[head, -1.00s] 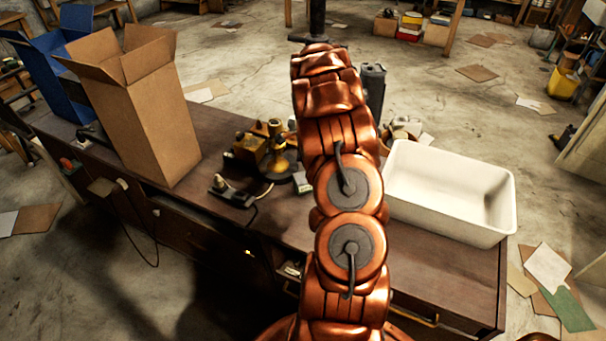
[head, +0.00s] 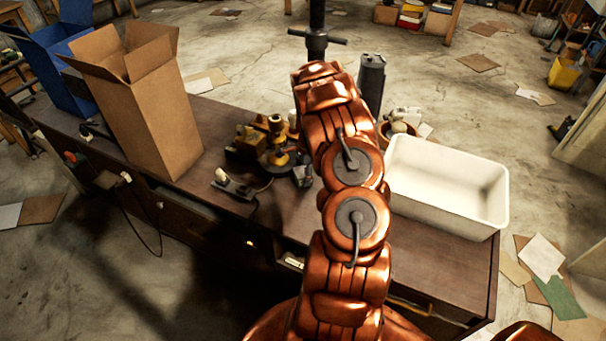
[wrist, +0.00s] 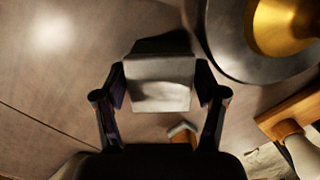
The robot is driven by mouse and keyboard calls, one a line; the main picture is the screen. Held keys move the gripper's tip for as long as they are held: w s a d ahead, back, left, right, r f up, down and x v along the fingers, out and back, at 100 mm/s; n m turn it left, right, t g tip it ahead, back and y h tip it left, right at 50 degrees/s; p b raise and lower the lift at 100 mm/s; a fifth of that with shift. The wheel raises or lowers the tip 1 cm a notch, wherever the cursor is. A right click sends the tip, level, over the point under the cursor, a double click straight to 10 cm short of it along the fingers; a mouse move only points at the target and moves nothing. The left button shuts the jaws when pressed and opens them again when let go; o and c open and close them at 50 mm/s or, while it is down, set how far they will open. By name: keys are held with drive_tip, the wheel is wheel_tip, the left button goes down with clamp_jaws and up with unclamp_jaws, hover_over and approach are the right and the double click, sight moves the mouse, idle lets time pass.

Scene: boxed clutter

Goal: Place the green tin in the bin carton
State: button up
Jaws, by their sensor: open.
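My gripper (wrist: 160,82) shows in the wrist view with its two dark fingers apart. A small pale grey, box-like thing (wrist: 160,88) with a dark top lies between them; I cannot tell whether the fingers touch it. No clearly green tin shows in either view, and I cannot tell whether this thing is the tin. The tall brown carton (head: 150,115) stands open with flaps up at the left of the desk in the head view. My gripper is hidden behind my copper arm there.
A white tub (head: 440,205) stands on the desk (head: 235,205) at the right. A blue box (head: 75,90) stands behind the carton. A round metal base with a brass part (wrist: 285,25) is close to my right finger. A dark cylinder (head: 371,80) stands behind my arm.

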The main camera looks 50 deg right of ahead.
drive_tip(key=shift+f, duration=0.15)
drive_tip(key=c, duration=1.1)
